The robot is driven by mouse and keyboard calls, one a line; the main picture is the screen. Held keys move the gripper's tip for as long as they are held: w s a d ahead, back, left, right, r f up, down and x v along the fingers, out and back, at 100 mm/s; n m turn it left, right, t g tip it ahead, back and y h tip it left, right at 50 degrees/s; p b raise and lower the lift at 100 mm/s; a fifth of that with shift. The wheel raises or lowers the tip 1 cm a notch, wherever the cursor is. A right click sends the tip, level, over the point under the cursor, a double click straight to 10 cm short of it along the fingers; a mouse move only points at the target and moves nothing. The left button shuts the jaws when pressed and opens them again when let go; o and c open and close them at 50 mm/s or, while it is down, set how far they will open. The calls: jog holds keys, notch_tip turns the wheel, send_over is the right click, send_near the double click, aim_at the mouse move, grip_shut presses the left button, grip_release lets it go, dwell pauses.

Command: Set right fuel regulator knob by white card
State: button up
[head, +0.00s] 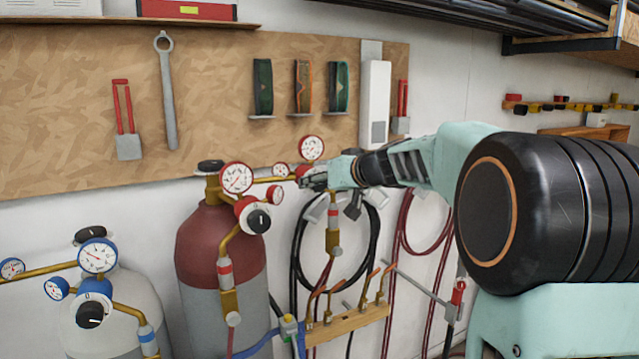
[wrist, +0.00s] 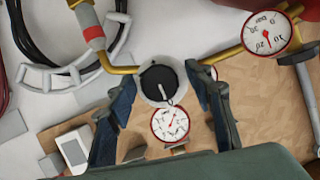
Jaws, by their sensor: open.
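My gripper (head: 312,178) is at the right red-rimmed regulator on the brass pipe. In the wrist view my gripper (wrist: 163,95) is open, with one finger on each side of a black knob (wrist: 158,84) with a white pointer line. The fingers look apart from the knob; exact depth is hard to tell. In the head view the gripper hides this knob. A red-rimmed gauge (wrist: 170,123) sits beside the knob, and this larger gauge also shows in the head view (head: 311,147). I cannot make out a white card in either view.
A maroon cylinder (head: 208,250) carries another regulator with a black knob (head: 258,221) to the left. A grey cylinder (head: 118,310) with blue gauges stands at far left. Hoses (head: 300,240) and a wooden torch rack (head: 348,323) are below.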

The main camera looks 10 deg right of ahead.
jog(key=c, duration=1.2)
jog(key=shift+o, duration=0.2)
jog(key=shift+f+b, duration=0.1)
jog(key=shift+b, duration=0.35)
jog(key=m+b, duration=0.1)
jog(key=m+y+b, duration=0.1)
jog(key=shift+d+f+y+b, duration=0.1)
jog(key=shift+f+y+b, duration=0.1)
jog(key=shift+y+b, duration=0.15)
jog(key=m+y+b, duration=0.2)
jog(key=m+b, duration=0.2)
jog(key=m+y+b, duration=0.2)
jog(key=m+b, duration=0.1)
jog(key=m, duration=0.1)
jog(key=shift+m+t+b, duration=0.3)
jog(key=shift+b, duration=0.1)
jog(key=shift+m+t+y+b, duration=0.4)
jog(key=shift+m+b, duration=0.3)
jog(key=shift+m, duration=0.35)
jog(key=shift+m+t+y+b, duration=0.35)
jog(key=shift+m+b, duration=0.35)
jog(key=shift+m, duration=0.35)
jog(key=shift+r, duration=0.1)
